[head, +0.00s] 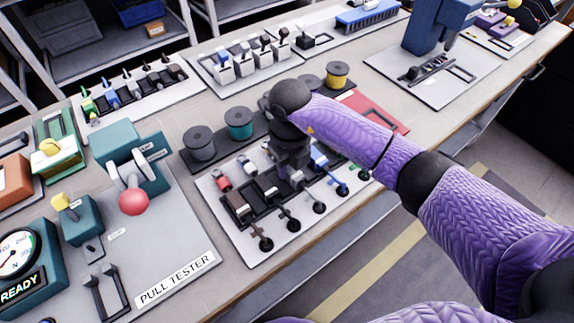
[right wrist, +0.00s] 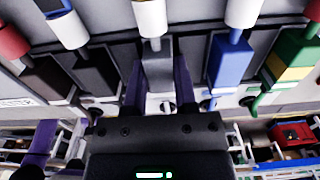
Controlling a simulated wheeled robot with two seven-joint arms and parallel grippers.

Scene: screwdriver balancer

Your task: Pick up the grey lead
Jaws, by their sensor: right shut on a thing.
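The grey lead (right wrist: 158,66) stands in the middle of a row of leads in the right wrist view, with a white sleeve at its upper end. My right gripper (right wrist: 158,85) has one finger on each side of its grey body and is shut on it. In the head view my right gripper (head: 293,168) points down over the lead rack (head: 250,248) and hides most of the grey lead. The lead looks still in its row; I cannot tell whether it is lifted. My left gripper is not in view.
A blue lead (right wrist: 231,58) and a black lead (right wrist: 92,66) stand close on either side. Brown and yellow-green leads are farther out. Wire spools (head: 199,143) stand behind the rack. The pull tester (head: 170,262) is to the left.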

